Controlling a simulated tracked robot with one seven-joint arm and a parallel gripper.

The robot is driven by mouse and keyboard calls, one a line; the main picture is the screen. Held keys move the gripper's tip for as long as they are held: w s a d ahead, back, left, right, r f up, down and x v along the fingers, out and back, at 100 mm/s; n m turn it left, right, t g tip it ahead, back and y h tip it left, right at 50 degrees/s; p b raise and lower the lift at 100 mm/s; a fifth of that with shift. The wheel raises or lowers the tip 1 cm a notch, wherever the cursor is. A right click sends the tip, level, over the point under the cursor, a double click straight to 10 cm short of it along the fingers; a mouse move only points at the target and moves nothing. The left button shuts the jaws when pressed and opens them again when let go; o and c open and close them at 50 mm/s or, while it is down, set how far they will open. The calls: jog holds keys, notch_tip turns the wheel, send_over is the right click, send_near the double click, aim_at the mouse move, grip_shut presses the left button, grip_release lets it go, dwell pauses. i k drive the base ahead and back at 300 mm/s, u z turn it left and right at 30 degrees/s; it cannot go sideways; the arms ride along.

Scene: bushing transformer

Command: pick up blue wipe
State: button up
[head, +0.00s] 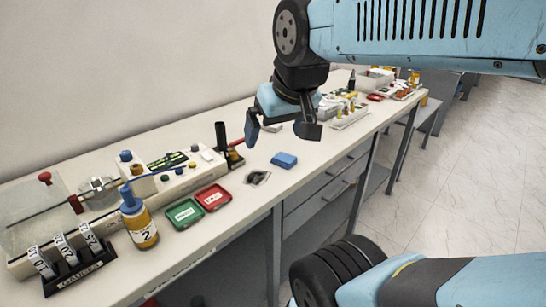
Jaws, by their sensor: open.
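The blue wipe (284,160) is a small blue block-shaped pad. It lies flat on the white bench top near the front edge, in the middle of the head view. My gripper (283,138) is above the bench, with its jaws apart and pointing down. In the picture it sits just above the wipe, and I see nothing between its fingers. The height of the fingers over the wipe is hard to tell from this one view.
A green tray (184,214) and a red tray (213,197) lie left of the wipe. A labelled bottle (141,226) and a rack of tags (78,266) stand further left. More trays and bottles (350,112) stand at the back right. The bench around the wipe is mostly clear.

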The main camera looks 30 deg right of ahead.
aim_at(287, 162)
jog(key=u, duration=0.8)
jog(key=k, duration=1.25)
jog(key=z, duration=0.8)
jog(key=i, duration=1)
